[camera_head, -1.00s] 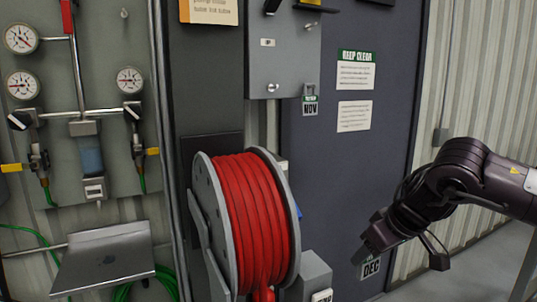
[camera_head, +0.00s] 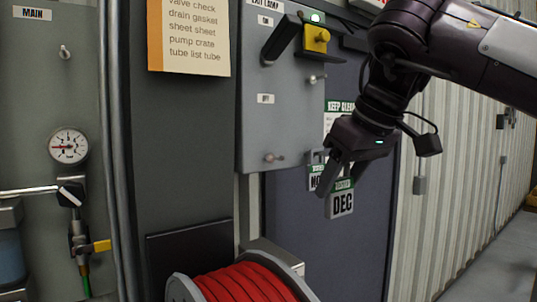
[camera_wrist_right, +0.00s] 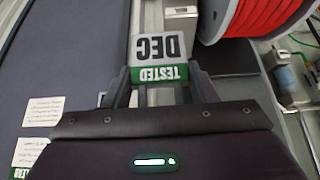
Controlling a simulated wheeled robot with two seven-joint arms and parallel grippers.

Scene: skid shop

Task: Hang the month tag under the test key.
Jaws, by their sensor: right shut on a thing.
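My right gripper (camera_head: 338,186) is shut on the month tag (camera_head: 342,204), a grey plate reading DEC with a green TESTED band. It holds the tag in front of the dark door, below and right of the grey switch panel. In the right wrist view, the DEC tag (camera_wrist_right: 158,58) sits between the fingers. A yellow key-like piece (camera_head: 316,38), perhaps the test key, is at the panel's upper right, with a bare metal peg (camera_head: 315,79) below it. A second tag reading NOV (camera_head: 314,180) hangs near the panel's lower right corner, partly hidden by my gripper. My left gripper is out of view.
The grey panel (camera_head: 255,110) has a black lever (camera_head: 282,40) and another peg (camera_head: 274,157) near its bottom edge. A red hose reel (camera_head: 245,284) stands below. A gauge board (camera_head: 30,110) is at the left. Space right of the panel is taken by my arm.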

